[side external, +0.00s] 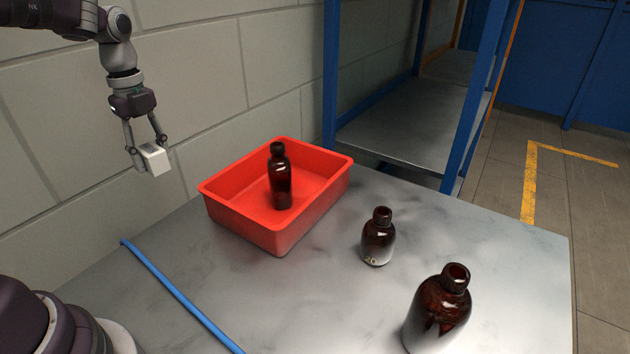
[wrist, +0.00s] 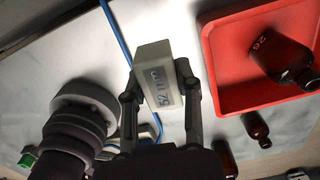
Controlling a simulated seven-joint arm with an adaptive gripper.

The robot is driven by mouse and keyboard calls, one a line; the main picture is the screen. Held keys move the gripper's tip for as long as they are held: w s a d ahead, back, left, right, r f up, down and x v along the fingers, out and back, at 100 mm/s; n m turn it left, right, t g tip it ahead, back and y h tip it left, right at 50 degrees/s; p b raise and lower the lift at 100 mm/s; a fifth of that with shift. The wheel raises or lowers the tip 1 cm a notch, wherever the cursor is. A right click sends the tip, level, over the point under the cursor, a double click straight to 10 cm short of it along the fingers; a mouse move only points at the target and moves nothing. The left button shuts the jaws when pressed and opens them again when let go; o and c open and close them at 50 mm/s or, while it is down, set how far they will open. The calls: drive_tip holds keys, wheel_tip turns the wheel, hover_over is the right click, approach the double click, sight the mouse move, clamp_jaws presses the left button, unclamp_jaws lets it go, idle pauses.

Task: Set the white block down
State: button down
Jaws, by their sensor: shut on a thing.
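The white block (side external: 155,159) is held by my gripper (side external: 148,150) in the air, left of the red tray in the side external view. The block is slightly tilted there. In the wrist view the white block (wrist: 156,76) sits between both fingers of my gripper (wrist: 158,92), with dark lettering on its face. My gripper is shut on it. The grey table (side external: 330,290) lies lower, and the block is apart from it.
A red tray (side external: 229,225) holds an amber bottle (side external: 281,180). Two more amber bottles stand on the table, a small one (side external: 378,238) and a larger one (side external: 437,312). A blue strip (side external: 180,295) crosses the left side. Bare table lies between tray and strip.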

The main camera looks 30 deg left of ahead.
drive_tip(key=w+d+m, duration=0.2)
drive_tip(key=d+m, duration=0.1)
drive_tip(key=d, duration=0.3)
drive_tip(key=w+d+m, duration=0.3)
drive_tip(key=d, duration=0.3)
drive_tip(key=m, duration=0.7)
hover_over(310, 305)
wheel_tip(310, 305, down, 14)
drive_tip(key=shift+f, duration=0.35)
drive_tip(key=shift+f, duration=0.1)
drive_tip(key=c, duration=0.8)
unclamp_jaws()
